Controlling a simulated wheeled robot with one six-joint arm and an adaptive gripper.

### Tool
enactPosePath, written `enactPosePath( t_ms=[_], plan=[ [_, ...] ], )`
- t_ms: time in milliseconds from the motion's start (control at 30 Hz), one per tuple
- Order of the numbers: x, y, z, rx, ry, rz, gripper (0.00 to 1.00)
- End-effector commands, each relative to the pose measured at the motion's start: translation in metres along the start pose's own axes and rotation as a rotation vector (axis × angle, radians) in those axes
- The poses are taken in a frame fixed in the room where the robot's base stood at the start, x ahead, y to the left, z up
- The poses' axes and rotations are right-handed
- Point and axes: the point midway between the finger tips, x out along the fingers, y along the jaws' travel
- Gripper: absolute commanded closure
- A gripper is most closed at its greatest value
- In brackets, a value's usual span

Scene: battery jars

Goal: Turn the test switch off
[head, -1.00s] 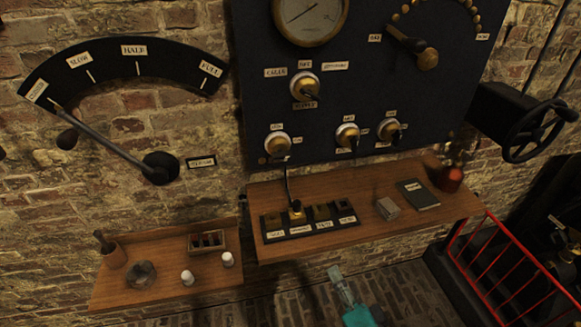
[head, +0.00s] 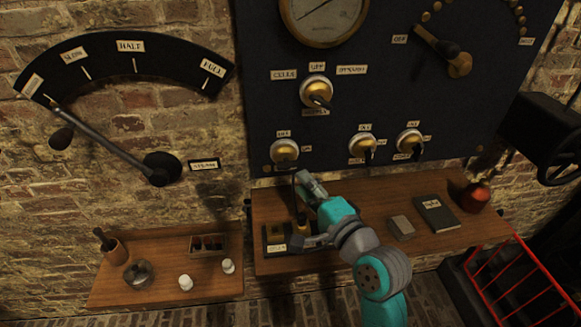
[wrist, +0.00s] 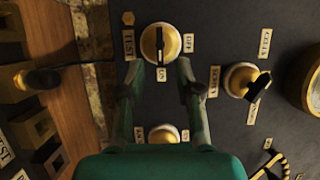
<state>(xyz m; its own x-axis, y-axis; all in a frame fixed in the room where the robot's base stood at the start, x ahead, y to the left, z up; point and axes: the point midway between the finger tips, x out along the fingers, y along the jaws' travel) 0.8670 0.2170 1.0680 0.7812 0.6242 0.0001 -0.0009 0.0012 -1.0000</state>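The test switch (wrist: 152,36) is a round brass knob with a dark bar handle on the dark panel, at the top middle of the wrist view. Its labels read TEST at the left, OFF at the right and ON below. The handle's bar lies along the line toward ON. In the head view the switch (head: 284,150) is the lower left knob of the panel. My gripper (wrist: 160,69) is open and empty, its fingers spread to either side of the ON label, just short of the knob. In the head view my gripper (head: 308,183) is below and right of the switch.
Another knob (wrist: 243,80) and a partly hidden one (wrist: 163,132) are close to my fingers. A cable with a dark-handled plug (wrist: 42,79) rises from the block on the wooden shelf (head: 345,198).

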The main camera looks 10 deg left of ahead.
Motion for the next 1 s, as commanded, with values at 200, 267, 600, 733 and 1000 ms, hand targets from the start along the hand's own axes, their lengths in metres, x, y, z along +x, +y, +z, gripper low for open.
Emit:
enactPosePath(
  t_ms=[200,267,600,733,1000],
  plan=[
    [0.039,0.000,0.001,-0.001,-0.001,0.000,0.66],
    [0.048,-0.001,0.000,-0.002,0.000,-0.002,0.66],
    [0.069,0.000,0.000,-0.001,0.001,-0.001,0.66],
    [0.069,0.000,0.000,-0.002,0.001,-0.001,0.66],
    [0.069,0.000,0.000,-0.002,0.001,-0.001,1.00]
  ],
)
